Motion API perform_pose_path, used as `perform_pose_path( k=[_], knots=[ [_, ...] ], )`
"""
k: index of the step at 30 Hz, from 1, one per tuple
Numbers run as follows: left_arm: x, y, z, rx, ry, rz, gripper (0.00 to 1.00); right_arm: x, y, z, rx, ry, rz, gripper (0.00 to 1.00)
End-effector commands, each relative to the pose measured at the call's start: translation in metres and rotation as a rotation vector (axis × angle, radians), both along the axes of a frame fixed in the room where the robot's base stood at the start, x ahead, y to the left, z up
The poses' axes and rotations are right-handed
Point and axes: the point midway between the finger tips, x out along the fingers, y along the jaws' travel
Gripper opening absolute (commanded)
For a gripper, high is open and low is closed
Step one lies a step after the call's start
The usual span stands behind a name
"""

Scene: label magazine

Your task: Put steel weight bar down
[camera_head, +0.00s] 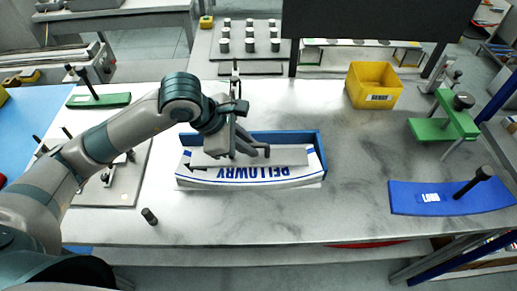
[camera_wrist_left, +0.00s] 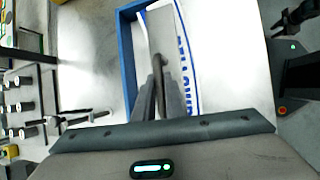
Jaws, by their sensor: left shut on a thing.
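The steel weight bar (camera_head: 285,158) is a flat grey bar with a dark upright handle. It lies along the white labels (camera_head: 235,178) marked with blue print, in the blue magazine (camera_head: 318,140). My left gripper (camera_head: 243,150) is over the bar, shut on its handle. In the left wrist view the fingers (camera_wrist_left: 165,98) close around the handle, and the grey bar (camera_wrist_left: 172,35) extends beyond them. The bar appears to be at the labels; whether it touches them cannot be told. A dark claw-like part (camera_wrist_left: 292,20), perhaps my right gripper, shows at the wrist view's edge.
A yellow bin (camera_head: 372,88) stands behind right. A green fixture (camera_head: 440,125) and a blue plate (camera_head: 440,197) with a black handle are at the right. A small black knob (camera_head: 149,216) stands front left. The table between is mostly clear.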

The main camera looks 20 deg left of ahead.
Motion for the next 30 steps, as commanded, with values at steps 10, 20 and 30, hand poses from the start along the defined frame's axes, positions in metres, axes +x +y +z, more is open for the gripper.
perform_pose_path(
  k=[10,20,30],
  knots=[
    [0.004,0.003,0.001,-0.004,-0.007,0.000,0.00,-0.001,0.000,-0.001,0.000,0.001,0.000,0.31],
    [0.003,0.003,-0.018,-0.003,-0.005,0.001,0.00,-0.001,0.000,-0.009,0.000,0.001,0.000,0.31],
    [0.003,0.003,-0.040,-0.003,-0.007,0.001,0.00,-0.001,0.000,-0.016,0.000,0.001,0.000,0.31]
  ],
)
